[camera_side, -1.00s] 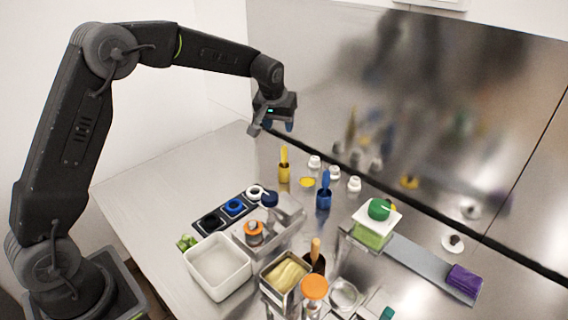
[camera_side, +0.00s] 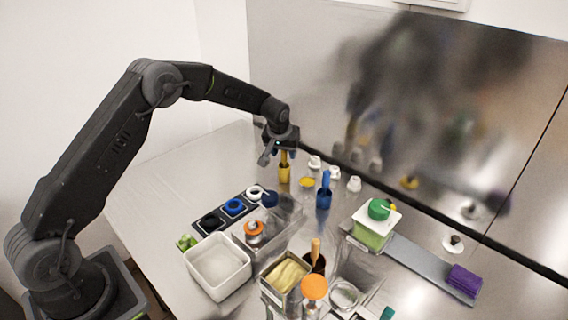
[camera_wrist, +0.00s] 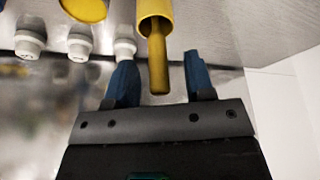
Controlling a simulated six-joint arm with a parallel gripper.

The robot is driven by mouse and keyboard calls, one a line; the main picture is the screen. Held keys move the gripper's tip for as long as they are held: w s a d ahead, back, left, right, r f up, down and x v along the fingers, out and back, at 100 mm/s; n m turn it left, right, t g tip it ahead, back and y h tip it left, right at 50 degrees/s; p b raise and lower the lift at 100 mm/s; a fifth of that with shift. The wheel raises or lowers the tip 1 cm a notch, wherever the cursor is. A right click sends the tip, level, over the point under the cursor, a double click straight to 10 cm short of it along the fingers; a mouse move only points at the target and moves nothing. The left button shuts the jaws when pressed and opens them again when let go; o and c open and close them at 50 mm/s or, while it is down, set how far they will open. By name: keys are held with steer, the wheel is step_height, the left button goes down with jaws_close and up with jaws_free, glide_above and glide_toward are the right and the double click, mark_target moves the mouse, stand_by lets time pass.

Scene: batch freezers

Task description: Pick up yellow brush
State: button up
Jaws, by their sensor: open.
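The yellow brush (camera_side: 284,158) stands upright in a yellow cup (camera_side: 284,175) near the back of the steel table. In the wrist view the brush's handle (camera_wrist: 158,66) comes out of the yellow cup (camera_wrist: 154,14) and lies between the two blue fingertips. My gripper (camera_side: 280,150) is at the top of the brush. In the wrist view my gripper (camera_wrist: 160,80) is open, with a gap visible on each side of the handle. In the side view the gripper hides the upper end of the handle.
White bottles (camera_side: 315,162) and a blue brush in a blue cup (camera_side: 323,192) stand to the right. A yellow disc (camera_side: 306,182) lies beside the yellow cup. The reflective steel wall (camera_side: 400,100) rises close behind.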

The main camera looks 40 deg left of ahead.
steer(key=shift+x, duration=0.75)
steer(key=shift+c, duration=0.3)
jaws_close()
